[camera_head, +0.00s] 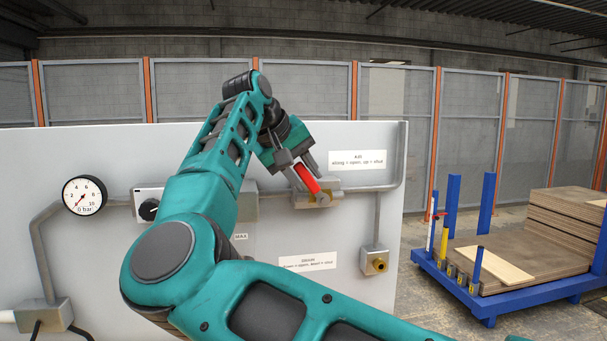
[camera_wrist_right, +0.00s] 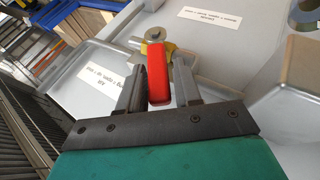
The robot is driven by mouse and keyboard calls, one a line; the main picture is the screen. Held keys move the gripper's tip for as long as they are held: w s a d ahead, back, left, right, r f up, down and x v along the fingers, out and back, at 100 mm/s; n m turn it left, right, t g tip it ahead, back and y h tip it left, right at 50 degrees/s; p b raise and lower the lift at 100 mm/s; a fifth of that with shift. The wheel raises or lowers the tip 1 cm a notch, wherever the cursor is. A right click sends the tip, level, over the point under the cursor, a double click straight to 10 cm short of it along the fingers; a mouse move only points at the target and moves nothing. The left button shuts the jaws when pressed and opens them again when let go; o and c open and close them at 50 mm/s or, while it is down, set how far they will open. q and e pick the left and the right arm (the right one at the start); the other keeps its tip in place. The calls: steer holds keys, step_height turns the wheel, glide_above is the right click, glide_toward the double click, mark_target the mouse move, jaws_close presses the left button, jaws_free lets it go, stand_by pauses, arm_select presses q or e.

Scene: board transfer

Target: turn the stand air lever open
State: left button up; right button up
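The red air lever (camera_head: 306,178) sits on a brass valve (camera_head: 322,199) in the pipe on the grey stand panel. It is tilted, running up and left from its pivot, neither along the pipe nor straight up. My right gripper (camera_head: 299,165) is at the lever. In the right wrist view, the red lever (camera_wrist_right: 158,74) lies between the two fingers of my right gripper (camera_wrist_right: 158,84). My left gripper is not in view.
An air label (camera_head: 357,160) is above the valve, reading along open, up shut. A pressure gauge (camera_head: 84,195) is at left, and a brass outlet (camera_head: 379,264) at lower right. A blue board rack (camera_head: 490,301) stands right of the panel. My right arm hides the panel's middle.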

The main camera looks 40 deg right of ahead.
steer(key=shift+o, duration=1)
steer(key=v, duration=1.3)
steer(key=shift+c, duration=0.2)
